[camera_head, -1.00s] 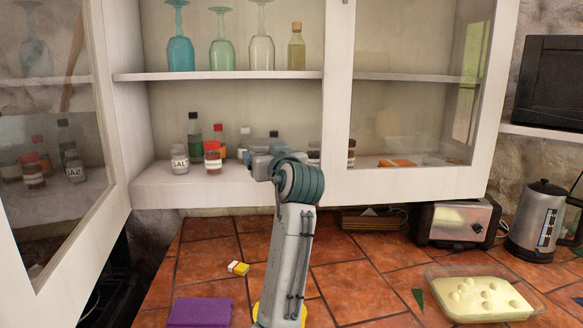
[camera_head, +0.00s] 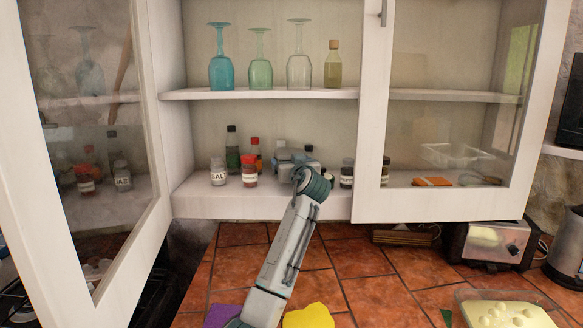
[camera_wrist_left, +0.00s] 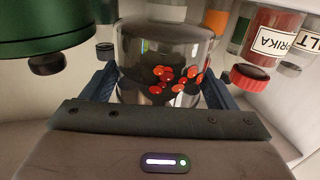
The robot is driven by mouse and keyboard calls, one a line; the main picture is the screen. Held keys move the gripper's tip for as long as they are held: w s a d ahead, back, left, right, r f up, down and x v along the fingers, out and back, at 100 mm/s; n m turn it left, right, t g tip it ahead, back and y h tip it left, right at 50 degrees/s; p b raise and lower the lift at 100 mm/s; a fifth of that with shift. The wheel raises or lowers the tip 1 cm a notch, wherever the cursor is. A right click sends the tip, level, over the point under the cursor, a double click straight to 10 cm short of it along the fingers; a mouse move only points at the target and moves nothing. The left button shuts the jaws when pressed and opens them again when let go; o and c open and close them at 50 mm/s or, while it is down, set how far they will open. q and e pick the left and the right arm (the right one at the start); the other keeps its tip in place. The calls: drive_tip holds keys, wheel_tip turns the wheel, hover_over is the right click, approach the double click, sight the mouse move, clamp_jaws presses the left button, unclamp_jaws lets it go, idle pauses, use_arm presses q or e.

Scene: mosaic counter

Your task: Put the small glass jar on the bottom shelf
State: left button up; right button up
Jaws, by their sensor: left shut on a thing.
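My left gripper (camera_head: 290,158) reaches into the open middle bay of the wall cabinet, just above the bottom shelf (camera_head: 265,206). In the left wrist view the blue fingers (camera_wrist_left: 158,88) are shut on the small glass jar (camera_wrist_left: 170,55), one on each side. The jar is clear, with a dark part and several red pieces inside. In the head view my gripper hides most of it, and I cannot tell whether its base touches the shelf. My right gripper is not in view.
A salt jar (camera_head: 218,177) and a red-capped paprika jar (camera_head: 250,180) stand left of my gripper, with a dark green bottle (camera_head: 232,157) behind. A dark-capped jar (camera_head: 347,177) stands to the right. Glasses stand on the upper shelf (camera_head: 270,94). A glass door (camera_head: 435,207) closes the right bay.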

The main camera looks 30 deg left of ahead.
use_arm(q)
wheel_tip(320, 180, down, 2)
drive_tip(key=shift+p, duration=0.45)
drive_tip(key=shift+f, duration=0.15)
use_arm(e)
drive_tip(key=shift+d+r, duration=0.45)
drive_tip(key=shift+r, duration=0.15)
use_arm(q)
drive_tip(key=shift+f+b, duration=0.15)
drive_tip(key=shift+b, duration=0.2)
drive_tip(key=o, duration=1.1)
drive_tip(key=shift+s+d, duration=0.2)
drive_tip(key=shift+d, duration=0.05)
drive_tip(key=b+v, duration=0.3)
drive_tip(key=v, duration=0.8)
drive_tip(key=shift+s, duration=0.25)
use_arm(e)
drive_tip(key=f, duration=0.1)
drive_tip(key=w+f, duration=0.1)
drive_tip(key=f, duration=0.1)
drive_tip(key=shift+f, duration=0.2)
